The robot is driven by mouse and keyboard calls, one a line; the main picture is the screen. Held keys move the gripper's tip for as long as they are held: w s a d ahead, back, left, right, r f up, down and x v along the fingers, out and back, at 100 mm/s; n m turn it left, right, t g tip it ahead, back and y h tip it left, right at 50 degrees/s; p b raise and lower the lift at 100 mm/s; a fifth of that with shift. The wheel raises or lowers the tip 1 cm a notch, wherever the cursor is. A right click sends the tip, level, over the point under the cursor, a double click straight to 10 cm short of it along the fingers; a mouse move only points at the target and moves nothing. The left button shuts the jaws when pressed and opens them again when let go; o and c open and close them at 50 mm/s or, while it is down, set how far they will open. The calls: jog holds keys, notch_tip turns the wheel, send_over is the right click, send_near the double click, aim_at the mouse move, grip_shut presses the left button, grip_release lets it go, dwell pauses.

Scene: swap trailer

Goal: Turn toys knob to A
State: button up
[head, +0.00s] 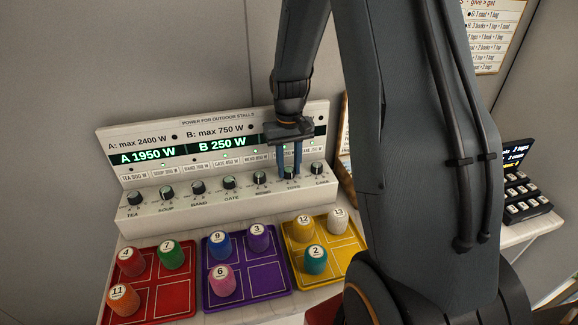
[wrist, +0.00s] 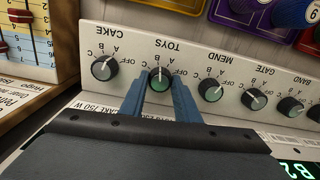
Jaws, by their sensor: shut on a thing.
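The toys knob (head: 292,173) is on the sloped front of the white power panel (head: 150,212), second from the right. In the wrist view the toys knob (wrist: 160,81) is a dark dial with a greenish face, under the word TOYS. Its pale pointer mark points roughly up in that view, towards the letters A and B; the exact setting is hard to read. My gripper (head: 290,178) reaches down from above with its blue fingers around the knob. In the wrist view the fingers (wrist: 160,88) sit on both sides of it, shut on it.
The cake knob (wrist: 104,68) and mend knob (wrist: 210,90) stand close on either side. The display reads A 1950 W and B 250 W. Red (head: 154,316), purple (head: 206,293) and yellow (head: 347,268) trays with numbered pegs lie before the panel.

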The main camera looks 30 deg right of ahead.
aim_at(289, 170)
jog(key=m, duration=0.6)
dwell(0.6)
jog(key=shift+w, duration=0.1)
jog(key=o, duration=1)
jog(key=shift+o, duration=0.2)
jog(key=shift+r, duration=0.15)
jog(key=shift+r+b, duration=0.8)
jog(key=shift+r, duration=3)
jog(key=s+a+f+n, duration=0.1)
jog(key=s+a+n, duration=0.2)
jog(key=s+a, duration=0.2)
jog(key=s+a+f+n+t, duration=0.1)
jog(key=s+a+n, duration=0.3)
jog(key=s, duration=0.7)
jog(key=shift+s+a+f+b, duration=0.4)
jog(key=shift+a+f, duration=0.1)
jog(key=shift+a, duration=0.45)
